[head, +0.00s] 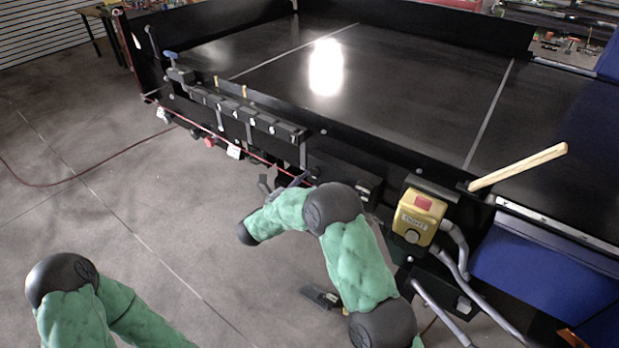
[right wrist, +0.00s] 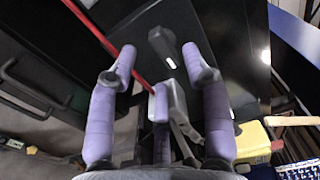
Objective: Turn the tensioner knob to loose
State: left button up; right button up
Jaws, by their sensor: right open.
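A dark, elongated knob (right wrist: 162,42) shows on a black panel (right wrist: 228,60) in the right wrist view; it looks like the tensioner knob. Its setting is not readable. My right gripper (right wrist: 160,66) has its purple-padded fingers spread, with the knob ahead of and between the outer fingertips. Nothing is held, and I see no clear contact. In the head view, my right gripper (head: 289,182) is beside the conveyor's near side, partly hidden by my arm; I cannot make out the knob there. My left arm is at lower left, its gripper out of the picture.
The black conveyor (head: 390,75) fills the upper right. A yellow box (head: 418,215) with a red button and grey conduits stands right of my right arm. A wooden stick (head: 520,165) juts up there. A red cable (head: 215,130) runs along the side.

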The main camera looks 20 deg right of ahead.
aim_at(314, 173)
jog(key=shift+x, duration=1.8)
grip_shut()
